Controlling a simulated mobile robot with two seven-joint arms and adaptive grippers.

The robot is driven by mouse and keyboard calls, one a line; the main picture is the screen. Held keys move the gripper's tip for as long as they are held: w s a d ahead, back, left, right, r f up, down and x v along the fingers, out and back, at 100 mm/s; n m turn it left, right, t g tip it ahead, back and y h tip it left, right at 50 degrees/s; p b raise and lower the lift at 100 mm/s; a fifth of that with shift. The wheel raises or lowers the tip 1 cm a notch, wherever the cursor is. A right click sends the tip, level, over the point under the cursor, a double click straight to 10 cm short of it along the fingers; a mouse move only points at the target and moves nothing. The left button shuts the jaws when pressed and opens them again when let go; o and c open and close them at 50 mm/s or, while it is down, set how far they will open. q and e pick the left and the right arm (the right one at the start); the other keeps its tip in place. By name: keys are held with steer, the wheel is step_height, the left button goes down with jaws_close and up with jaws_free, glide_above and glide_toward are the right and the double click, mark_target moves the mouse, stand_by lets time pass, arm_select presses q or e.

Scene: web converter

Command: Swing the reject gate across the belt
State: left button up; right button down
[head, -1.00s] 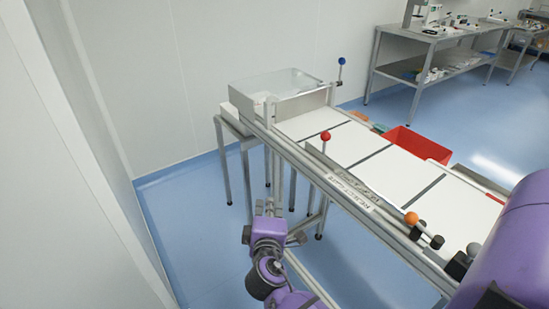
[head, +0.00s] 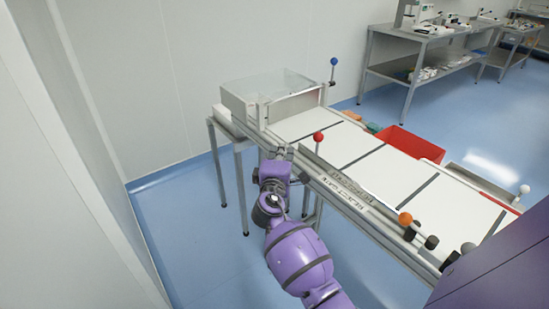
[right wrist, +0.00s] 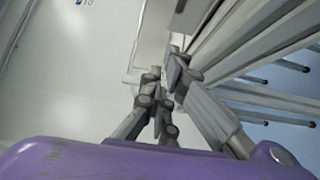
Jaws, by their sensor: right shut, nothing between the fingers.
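The reject gate (head: 338,179) is a long grey bar lying along the near edge of the white belt (head: 341,145), beside a rail marked with reject gate lettering. A red ball knob (head: 318,137) on a short post stands near the gate's far end. My right gripper (head: 281,150) is shut and empty, by the near rail to the left of the red knob and apart from it. Its fingers also show in the right wrist view (right wrist: 167,75), close together beside grey metal bars. The red knob cannot be made out there. My left gripper is not in view.
A clear-topped box (head: 272,95) covers the belt's far end, with a blue-knobbed post (head: 333,72) beside it. An orange knob (head: 405,218) and a white knob (head: 524,189) stand nearer. A red bin (head: 410,143) sits behind the belt. A wall is at left.

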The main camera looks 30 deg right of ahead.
mark_target(298, 153)
steer(key=shift+d, duration=0.85)
steer(key=shift+m+g+h, duration=0.6)
steer(key=shift+g+h, duration=0.1)
steer(key=d, duration=0.1)
steer(key=d+b, duration=0.1)
steer(key=d, duration=0.2)
steer(key=shift+w+d+f+b, duration=0.1)
steer(key=shift+w+d+b, duration=0.25)
steer(key=shift+d, duration=0.3)
steer(key=shift+r, duration=0.2)
steer(key=shift+a, duration=0.1)
